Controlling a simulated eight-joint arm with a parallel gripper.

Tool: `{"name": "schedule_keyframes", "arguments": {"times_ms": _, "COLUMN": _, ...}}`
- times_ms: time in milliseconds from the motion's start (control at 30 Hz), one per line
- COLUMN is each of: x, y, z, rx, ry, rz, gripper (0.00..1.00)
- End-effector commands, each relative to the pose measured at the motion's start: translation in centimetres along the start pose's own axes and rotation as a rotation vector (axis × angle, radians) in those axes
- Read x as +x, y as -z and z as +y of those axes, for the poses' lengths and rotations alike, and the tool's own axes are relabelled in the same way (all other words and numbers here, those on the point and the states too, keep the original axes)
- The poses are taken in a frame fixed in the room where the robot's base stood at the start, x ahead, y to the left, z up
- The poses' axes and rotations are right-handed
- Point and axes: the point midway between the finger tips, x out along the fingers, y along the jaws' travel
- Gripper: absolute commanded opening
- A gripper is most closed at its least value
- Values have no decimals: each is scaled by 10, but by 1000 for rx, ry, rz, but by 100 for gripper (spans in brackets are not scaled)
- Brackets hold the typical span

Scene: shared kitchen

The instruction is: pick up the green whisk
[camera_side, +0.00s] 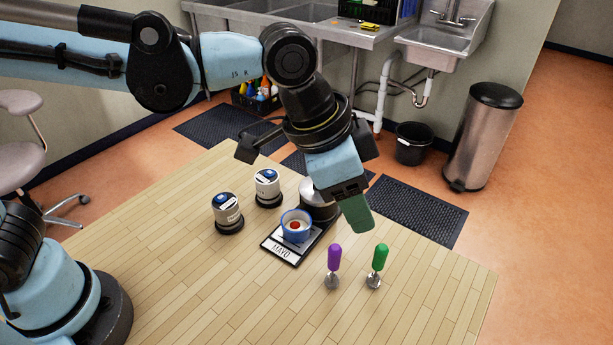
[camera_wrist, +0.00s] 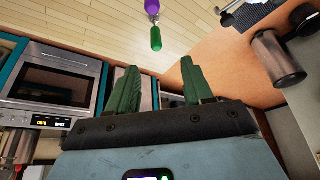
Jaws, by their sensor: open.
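The green whisk (camera_side: 379,260) stands upright on the wooden table, its green handle up and its metal end down. A similar whisk with a purple handle (camera_side: 334,258) stands just left of it. My gripper (camera_side: 355,215) is above the table, up and slightly left of the green whisk, apart from it and empty. In the wrist view my gripper (camera_wrist: 158,88) shows two green fingers spread apart. The green whisk (camera_wrist: 156,40) is at the top there, beyond the fingertips, with the purple handle (camera_wrist: 152,6) above it at the frame edge.
A scale (camera_side: 283,250) holding a blue-rimmed cup (camera_side: 296,226) sits left of the whisks. A dark-based metal container (camera_side: 318,206) stands behind it. Two white-and-dark jars (camera_side: 227,211) (camera_side: 267,188) stand farther left. The table's right and front areas (camera_side: 440,275) are bare.

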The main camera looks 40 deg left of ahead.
Motion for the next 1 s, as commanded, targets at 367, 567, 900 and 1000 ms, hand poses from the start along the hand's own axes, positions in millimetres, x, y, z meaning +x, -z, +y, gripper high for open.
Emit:
{"name": "schedule_keyframes", "arguments": {"times_ms": 367, "x": 42, "y": 5, "z": 8, "rx": 23, "ry": -10, "rz": -6, "gripper": 51}}
{"name": "schedule_keyframes", "arguments": {"times_ms": 567, "x": 66, "y": 4, "z": 8, "rx": 22, "ry": -10, "rz": -6, "gripper": 51}}
{"name": "schedule_keyframes", "arguments": {"times_ms": 900, "x": 88, "y": 5, "z": 8, "rx": 21, "ry": -9, "rz": -6, "gripper": 51}}
{"name": "schedule_keyframes", "arguments": {"times_ms": 1000, "x": 101, "y": 5, "z": 8, "rx": 21, "ry": -9, "rz": -6, "gripper": 51}}
